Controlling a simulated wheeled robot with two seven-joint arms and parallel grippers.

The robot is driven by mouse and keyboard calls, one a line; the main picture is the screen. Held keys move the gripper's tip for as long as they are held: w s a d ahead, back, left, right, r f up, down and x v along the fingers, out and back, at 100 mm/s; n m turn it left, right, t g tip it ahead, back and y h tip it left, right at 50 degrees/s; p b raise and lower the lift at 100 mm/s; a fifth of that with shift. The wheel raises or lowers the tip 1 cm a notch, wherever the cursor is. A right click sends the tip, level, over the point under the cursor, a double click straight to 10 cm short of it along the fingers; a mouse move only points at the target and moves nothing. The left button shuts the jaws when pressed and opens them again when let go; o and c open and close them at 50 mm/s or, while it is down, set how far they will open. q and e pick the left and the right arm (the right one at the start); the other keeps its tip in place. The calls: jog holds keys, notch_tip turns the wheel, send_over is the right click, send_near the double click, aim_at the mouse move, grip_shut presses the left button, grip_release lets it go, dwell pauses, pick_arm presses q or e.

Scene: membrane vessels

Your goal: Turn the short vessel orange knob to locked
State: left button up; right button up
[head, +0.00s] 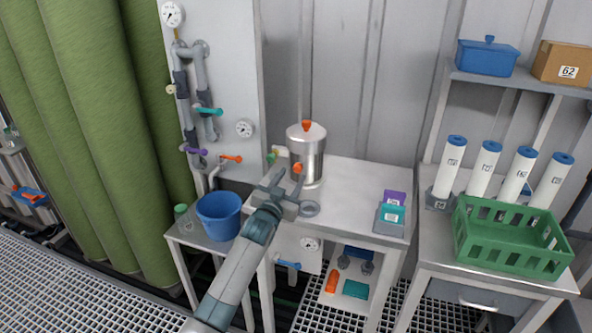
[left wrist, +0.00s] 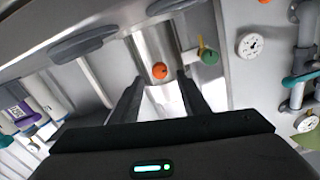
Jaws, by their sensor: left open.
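The short vessel (head: 307,152) is a silver metal cylinder standing on the back of the middle table. It has an orange knob (head: 306,126) on its lid and another orange knob (head: 298,168) low on its front. My left gripper (head: 284,174) is open and empty in front of the vessel, close to the lower knob. In the left wrist view, an orange knob (left wrist: 159,71) shows beyond and between the two spread fingers, with no visible contact. Which way the knob is set cannot be told. My right gripper is not in view.
A green knob (head: 271,158) sits left of the vessel. A grey ring (head: 310,208) lies on the table near my gripper. A blue bucket (head: 219,214) stands left, below a pipe panel.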

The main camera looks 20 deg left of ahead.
aim_at(297, 169)
pick_arm(q)
jog(key=w, duration=0.3)
jog(key=shift+w+d, duration=0.1)
jog(key=shift+w, duration=0.85)
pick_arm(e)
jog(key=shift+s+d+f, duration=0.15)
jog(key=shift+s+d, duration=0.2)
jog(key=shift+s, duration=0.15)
